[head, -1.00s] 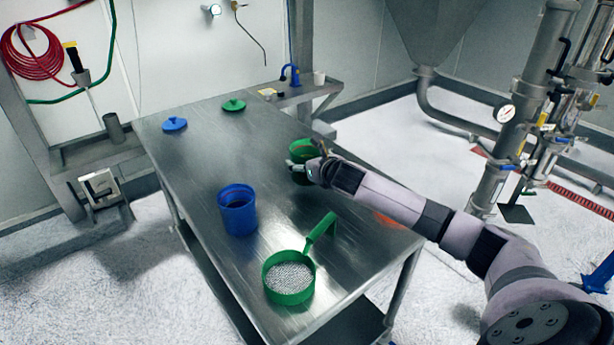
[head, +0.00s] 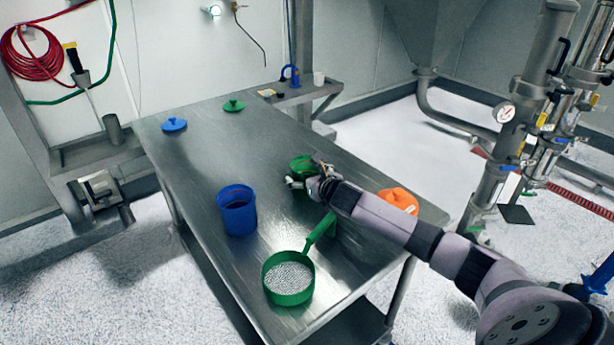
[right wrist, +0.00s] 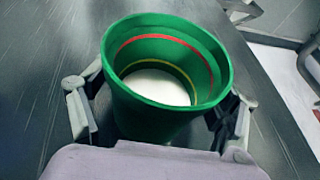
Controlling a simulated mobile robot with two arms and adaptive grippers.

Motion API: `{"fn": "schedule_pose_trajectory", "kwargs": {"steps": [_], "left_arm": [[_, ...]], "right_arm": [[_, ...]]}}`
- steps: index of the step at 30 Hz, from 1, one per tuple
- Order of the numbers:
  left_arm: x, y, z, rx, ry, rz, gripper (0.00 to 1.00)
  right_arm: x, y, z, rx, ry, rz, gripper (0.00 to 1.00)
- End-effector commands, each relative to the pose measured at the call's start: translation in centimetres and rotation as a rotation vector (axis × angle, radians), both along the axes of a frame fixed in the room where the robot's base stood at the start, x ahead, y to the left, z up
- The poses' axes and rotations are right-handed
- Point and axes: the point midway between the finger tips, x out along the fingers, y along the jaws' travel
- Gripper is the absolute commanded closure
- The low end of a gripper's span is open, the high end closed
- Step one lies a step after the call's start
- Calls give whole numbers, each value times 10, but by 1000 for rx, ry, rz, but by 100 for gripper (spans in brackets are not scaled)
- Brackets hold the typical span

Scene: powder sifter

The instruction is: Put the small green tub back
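The small green tub (head: 302,163) is near the middle of the steel table, in the head view. The right wrist view shows it from above (right wrist: 150,118), open, with red and yellow rings inside and white powder at the bottom. My right gripper (head: 305,178) has a finger on each side of the tub and appears shut on it; the finger contacts are partly hidden. I cannot tell whether the tub's base touches the table. My left gripper is not in view.
A blue tub (head: 238,215) and a green sieve (head: 290,290) with a handle stand nearer on the table (head: 215,155). A blue lid (head: 174,125) and a green lid (head: 234,106) lie at the far end. An orange object (head: 398,200) is by the right edge, behind my forearm.

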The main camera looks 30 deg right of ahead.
Motion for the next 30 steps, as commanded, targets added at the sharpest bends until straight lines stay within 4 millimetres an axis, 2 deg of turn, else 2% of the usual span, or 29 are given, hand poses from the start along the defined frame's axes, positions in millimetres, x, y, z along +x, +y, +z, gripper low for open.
{"fn": "schedule_pose_trajectory", "kwargs": {"steps": [4, 17, 23, 30], "left_arm": [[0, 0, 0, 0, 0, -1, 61], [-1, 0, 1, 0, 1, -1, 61], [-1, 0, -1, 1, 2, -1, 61], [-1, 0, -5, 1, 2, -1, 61]], "right_arm": [[0, 0, 0, 0, 0, 0, 5], [-2, 0, 4, -1, 1, -1, 5], [-27, 3, 12, -5, 2, 2, 5], [-72, 8, 27, -6, 3, 1, 5]]}}
